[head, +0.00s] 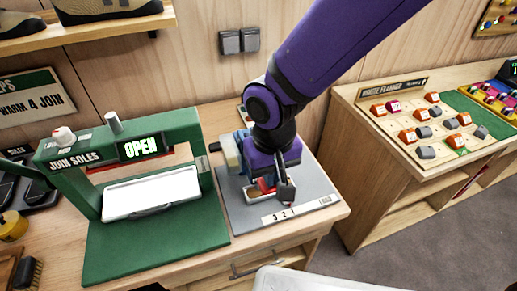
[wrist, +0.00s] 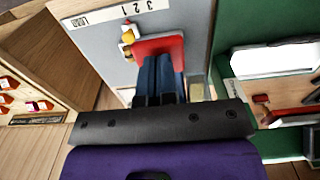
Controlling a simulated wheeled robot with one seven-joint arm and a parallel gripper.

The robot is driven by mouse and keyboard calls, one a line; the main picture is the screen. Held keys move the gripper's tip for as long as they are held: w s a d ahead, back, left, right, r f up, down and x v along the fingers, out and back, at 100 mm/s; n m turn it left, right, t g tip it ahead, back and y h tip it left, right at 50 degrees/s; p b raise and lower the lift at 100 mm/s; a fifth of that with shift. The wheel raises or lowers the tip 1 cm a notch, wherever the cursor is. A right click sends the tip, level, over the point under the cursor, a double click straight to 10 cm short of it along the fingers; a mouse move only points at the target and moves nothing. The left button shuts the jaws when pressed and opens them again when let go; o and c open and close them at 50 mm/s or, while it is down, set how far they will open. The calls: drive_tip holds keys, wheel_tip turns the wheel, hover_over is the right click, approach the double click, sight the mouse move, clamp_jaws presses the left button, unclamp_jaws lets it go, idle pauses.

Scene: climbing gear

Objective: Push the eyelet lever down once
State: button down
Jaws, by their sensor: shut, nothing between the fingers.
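The eyelet press stands on a grey base plate (head: 240,212) marked 3, 2, 1 and LOAD. A blue part of the press (head: 243,143) shows behind and left of my arm, and a red part (head: 264,186) shows below my wrist. In the wrist view, a red plate (wrist: 158,48) and a small yellow piece (wrist: 128,38) lie beyond the fingers. My gripper (head: 287,190) points down over the press, shut and empty.
A green sole-joining press (head: 155,245) with an OPEN sign stands close on the left. A wooden cabinet (head: 400,165) with a board of coloured blocks stands to the right, beyond a floor gap. A shelf with shoes (head: 90,28) hangs upper left.

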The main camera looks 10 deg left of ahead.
drive_tip(key=shift+s+f, duration=0.1)
drive_tip(key=shift+f, duration=1.35)
wheel_tip(320, 180, up, 13)
idle(0.8)
idle(0.3)
